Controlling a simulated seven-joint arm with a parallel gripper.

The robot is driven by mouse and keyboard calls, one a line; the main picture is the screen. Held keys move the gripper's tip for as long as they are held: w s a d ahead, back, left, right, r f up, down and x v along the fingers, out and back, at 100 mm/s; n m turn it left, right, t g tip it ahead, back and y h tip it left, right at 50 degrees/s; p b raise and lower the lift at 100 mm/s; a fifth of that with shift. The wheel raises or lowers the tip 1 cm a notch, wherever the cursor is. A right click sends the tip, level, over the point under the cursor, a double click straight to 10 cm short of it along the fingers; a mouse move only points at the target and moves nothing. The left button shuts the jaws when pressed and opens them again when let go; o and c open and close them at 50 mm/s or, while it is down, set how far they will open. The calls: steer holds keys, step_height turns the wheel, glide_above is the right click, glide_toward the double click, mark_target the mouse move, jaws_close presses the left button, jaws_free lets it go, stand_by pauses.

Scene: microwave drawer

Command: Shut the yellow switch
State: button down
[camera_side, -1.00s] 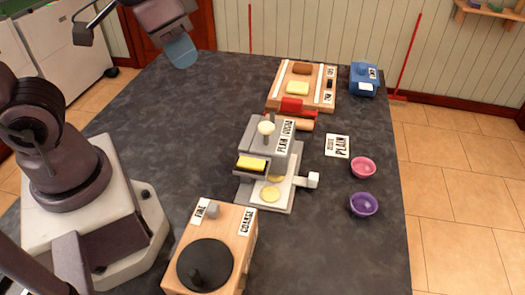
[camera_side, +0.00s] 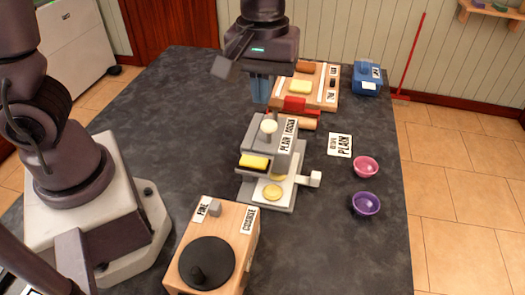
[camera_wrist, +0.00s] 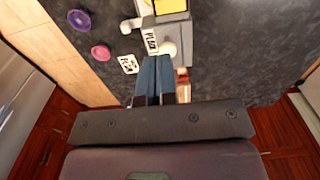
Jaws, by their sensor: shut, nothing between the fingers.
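A yellow switch-like block (camera_side: 254,161) sits on the left front side of a grey press-like machine (camera_side: 281,150). A yellow patch on the machine also shows at the top edge of the wrist view (camera_wrist: 170,6). Another yellow block (camera_side: 300,87) lies on the wooden board behind. I cannot tell for certain which is the switch meant. My gripper (camera_side: 261,100) is shut and empty, its blue fingers pointing down just behind the machine's cream knob (camera_side: 268,126). In the wrist view my fingers (camera_wrist: 155,60) reach toward the machine; whether they touch it cannot be told.
The wooden board (camera_side: 326,102) with a red block (camera_side: 295,104) and a blue box (camera_side: 366,79) stand at the back. A wooden grinder-like box (camera_side: 247,245) is in front. Pink (camera_side: 366,167) and purple (camera_side: 365,204) bowls and a label card (camera_side: 340,145) lie right. The left tabletop is clear.

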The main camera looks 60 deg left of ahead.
mark_target(255, 161)
step_height(255, 161, down, 14)
steer(key=shift+f, duration=0.1)
stand_by(0.6)
steer(key=shift+f, duration=0.15)
stand_by(0.4)
steer(key=shift+s+a, duration=0.1)
steer(key=shift+s+a+r, duration=0.4)
steer(key=shift+r, duration=0.05)
steer(key=shift+r, duration=0.1)
